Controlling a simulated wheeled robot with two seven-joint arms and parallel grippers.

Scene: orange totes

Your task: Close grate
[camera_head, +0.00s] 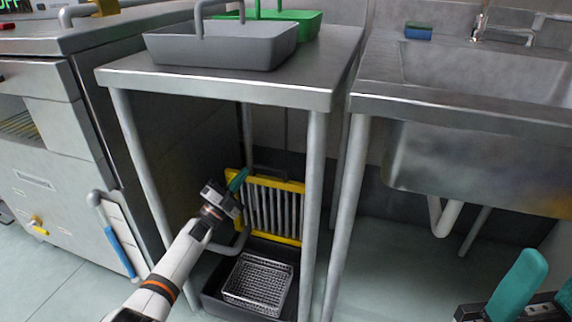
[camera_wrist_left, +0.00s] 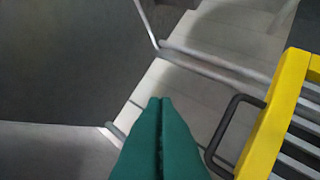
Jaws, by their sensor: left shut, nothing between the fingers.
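The grate (camera_head: 270,207) has a yellow frame and grey bars. In the head view it stands upright under the steel table, at the back of a dark tray-like base (camera_head: 215,290). Its yellow frame (camera_wrist_left: 275,120) and a black handle (camera_wrist_left: 228,130) show at the right of the left wrist view. My left gripper (camera_head: 238,179) has green fingers and is shut and empty at the grate's upper left corner. In the wrist view its fingertips (camera_wrist_left: 160,103) are left of the handle; contact cannot be told. My right gripper (camera_head: 518,288) is at the bottom right, partly cut off.
A wire basket (camera_head: 258,284) sits in the base in front of the grate. The table's legs (camera_head: 312,200) stand on both sides. Grey (camera_head: 222,45) and green (camera_head: 290,20) trays rest on the tabletop. A sink (camera_head: 470,75) is at right.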

